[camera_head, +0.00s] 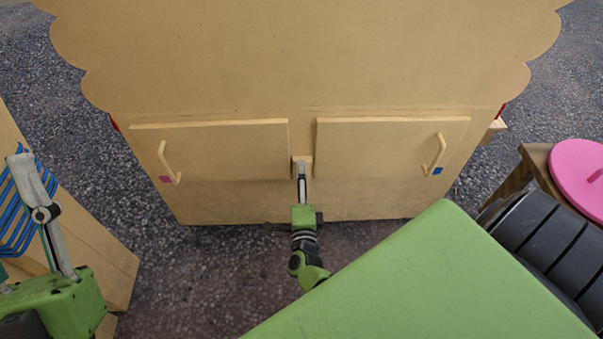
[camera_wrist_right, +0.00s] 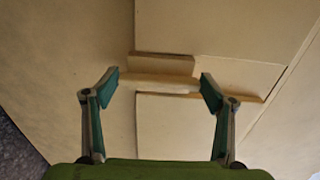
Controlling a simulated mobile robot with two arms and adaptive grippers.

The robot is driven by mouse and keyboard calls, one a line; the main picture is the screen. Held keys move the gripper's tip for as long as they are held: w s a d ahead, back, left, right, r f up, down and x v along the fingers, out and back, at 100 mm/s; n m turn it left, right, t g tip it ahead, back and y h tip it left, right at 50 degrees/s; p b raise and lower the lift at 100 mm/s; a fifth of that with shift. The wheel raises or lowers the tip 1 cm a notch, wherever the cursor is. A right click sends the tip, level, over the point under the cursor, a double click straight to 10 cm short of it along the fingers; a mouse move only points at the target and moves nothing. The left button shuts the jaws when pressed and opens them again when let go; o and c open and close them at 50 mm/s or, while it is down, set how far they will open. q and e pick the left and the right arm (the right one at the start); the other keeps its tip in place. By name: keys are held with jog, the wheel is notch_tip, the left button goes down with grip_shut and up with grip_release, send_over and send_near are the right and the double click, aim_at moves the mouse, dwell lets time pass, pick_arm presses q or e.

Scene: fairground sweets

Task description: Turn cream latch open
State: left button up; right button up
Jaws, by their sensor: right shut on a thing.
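The cream latch (camera_head: 308,159) sits between the two cabinet doors and is largely hidden by my right gripper (camera_head: 301,170). In the right wrist view the latch (camera_wrist_right: 158,82) is a pale bar lying crosswise between the two fingertips of my right gripper (camera_wrist_right: 160,85), which is shut on it. My left gripper (camera_head: 22,165) stands raised at the far left, away from the latch. Whether its fingers are apart cannot be told.
The left door (camera_head: 225,150) has a handle (camera_head: 168,162) and a pink square; the right door (camera_head: 385,150) has a handle (camera_head: 434,155) and a blue square. A blue rack (camera_head: 12,225) stands at left. A pink round lid (camera_head: 580,175) lies on a table at right.

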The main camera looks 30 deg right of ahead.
jog(key=shift+a, duration=0.1)
jog(key=o, duration=1.1)
